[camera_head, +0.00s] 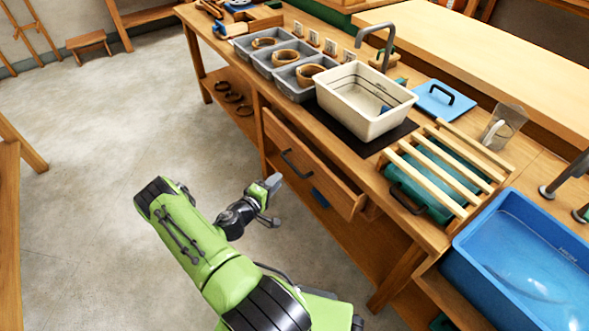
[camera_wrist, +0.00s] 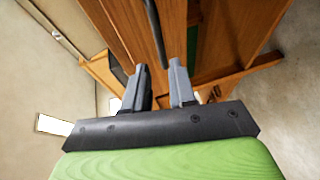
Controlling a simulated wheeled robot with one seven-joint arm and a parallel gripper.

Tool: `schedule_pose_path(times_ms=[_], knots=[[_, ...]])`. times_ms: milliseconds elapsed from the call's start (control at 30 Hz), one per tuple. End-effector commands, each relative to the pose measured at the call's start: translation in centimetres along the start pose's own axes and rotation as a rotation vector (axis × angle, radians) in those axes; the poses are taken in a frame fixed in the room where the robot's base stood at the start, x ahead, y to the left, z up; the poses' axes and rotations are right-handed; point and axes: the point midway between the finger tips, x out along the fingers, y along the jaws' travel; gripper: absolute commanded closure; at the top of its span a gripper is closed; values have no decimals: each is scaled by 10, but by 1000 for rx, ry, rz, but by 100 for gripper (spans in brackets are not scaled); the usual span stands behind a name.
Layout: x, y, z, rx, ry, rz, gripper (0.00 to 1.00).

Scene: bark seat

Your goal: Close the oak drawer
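The oak drawer (camera_head: 325,178) is under the workbench top and stands pulled out, with its inside partly visible from above. Its front carries a dark bar handle (camera_head: 294,164). My gripper (camera_head: 270,200) is in front of the drawer, to the lower left of the handle, and appears apart from it. In the wrist view the two fingers of my gripper (camera_wrist: 159,68) stand apart with nothing between them. The wooden drawer front (camera_wrist: 125,28) and the dark handle (camera_wrist: 154,30) show beyond the fingertips.
The workbench carries a white basin (camera_head: 362,105), grey trays (camera_head: 268,62) with wooden rings, and a slatted rack (camera_head: 440,170). A blue tub (camera_head: 520,260) stands at the right. A lower shelf (camera_head: 330,225) runs under the drawer.

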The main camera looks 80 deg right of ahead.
Motion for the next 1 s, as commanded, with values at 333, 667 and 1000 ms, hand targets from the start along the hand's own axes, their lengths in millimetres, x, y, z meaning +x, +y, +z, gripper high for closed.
schedule_pose_path(times_ms=[333, 667, 1000], knots=[[85, -1, 1, 5, -4, 4, 75], [106, 0, 0, 0, -1, 0, 75], [106, 0, 0, 0, -2, 0, 100]])
